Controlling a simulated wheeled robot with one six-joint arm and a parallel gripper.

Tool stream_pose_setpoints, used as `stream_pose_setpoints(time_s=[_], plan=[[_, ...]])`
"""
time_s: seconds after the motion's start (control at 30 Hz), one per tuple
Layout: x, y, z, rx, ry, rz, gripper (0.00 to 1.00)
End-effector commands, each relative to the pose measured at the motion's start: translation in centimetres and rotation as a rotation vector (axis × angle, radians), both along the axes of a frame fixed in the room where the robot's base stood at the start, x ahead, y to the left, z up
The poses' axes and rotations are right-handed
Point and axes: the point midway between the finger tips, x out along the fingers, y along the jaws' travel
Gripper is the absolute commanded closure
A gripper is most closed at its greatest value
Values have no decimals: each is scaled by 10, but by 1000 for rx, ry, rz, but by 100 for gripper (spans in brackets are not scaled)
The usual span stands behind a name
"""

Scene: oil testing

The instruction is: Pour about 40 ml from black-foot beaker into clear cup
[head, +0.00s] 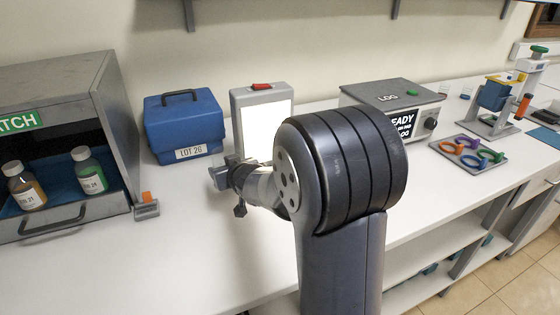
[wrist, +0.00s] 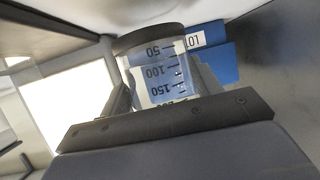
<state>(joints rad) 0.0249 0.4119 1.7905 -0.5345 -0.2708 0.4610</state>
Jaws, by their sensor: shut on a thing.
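The black-foot beaker (wrist: 155,72) is a clear glass vessel with dark volume marks, held between my gripper's fingers (wrist: 162,92) in the wrist view. Its dark foot (wrist: 150,38) and its numbers appear upside down there, as does the label on the blue case behind. The liquid level in it is not clear. In the head view my gripper (head: 228,175) is above the counter, in front of the blue case and the bright panel; my arm covers much of that area. I cannot pick out the clear cup in either view.
A blue LOT 26 case (head: 185,128) and a lit white panel (head: 262,125) stand behind my gripper. At left is an open grey cabinet (head: 108,120) with two bottles. The front left counter is clear.

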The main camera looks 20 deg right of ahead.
Motion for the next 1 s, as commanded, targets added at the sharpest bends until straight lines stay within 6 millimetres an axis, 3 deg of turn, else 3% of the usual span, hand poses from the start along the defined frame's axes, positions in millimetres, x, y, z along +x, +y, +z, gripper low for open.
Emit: stream_pose_setpoints(time_s=[0.17, 0.83, 0.9, 1.0], plan=[[0, -1, 9, 4, -2, -1, 66], [-2, -11, 219, 177, -35, -1, 66], [-3, -13, 158, 196, -33, -1, 66], [-2, -14, 122, 223, -39, -2, 66]])
